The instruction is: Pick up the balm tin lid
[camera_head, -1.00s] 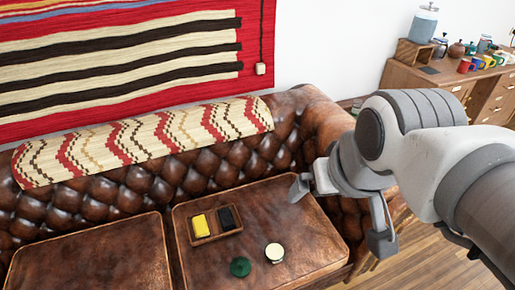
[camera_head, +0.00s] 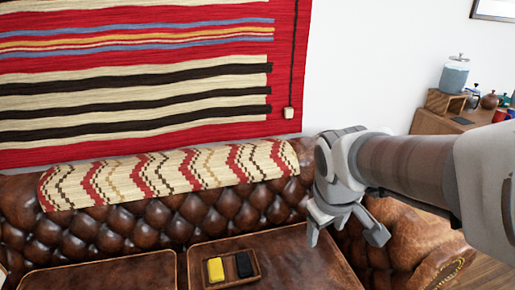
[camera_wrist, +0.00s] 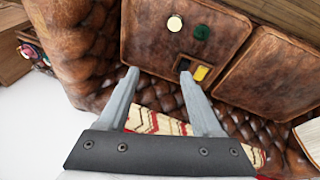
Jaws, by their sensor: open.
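Two small round things lie on the brown leather seat cushion in the wrist view: a pale cream disc (camera_wrist: 174,23) and a dark green disc (camera_wrist: 202,32) beside it. I cannot tell for sure which is the balm tin lid. Both are outside the head view now. My gripper (camera_head: 343,232) is open and empty, above the sofa's right side with its fingers pointing down. In the wrist view its fingertips (camera_wrist: 158,74) are apart, and the discs appear beyond them near the top edge. Neither finger touches a disc.
A small wooden tray (camera_head: 233,269) holds a yellow block (camera_head: 216,269) and a black block (camera_head: 243,265) on the cushion. The tufted sofa back (camera_head: 150,225) carries a patterned throw (camera_head: 170,178). A sideboard (camera_head: 425,122) stands at the right.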

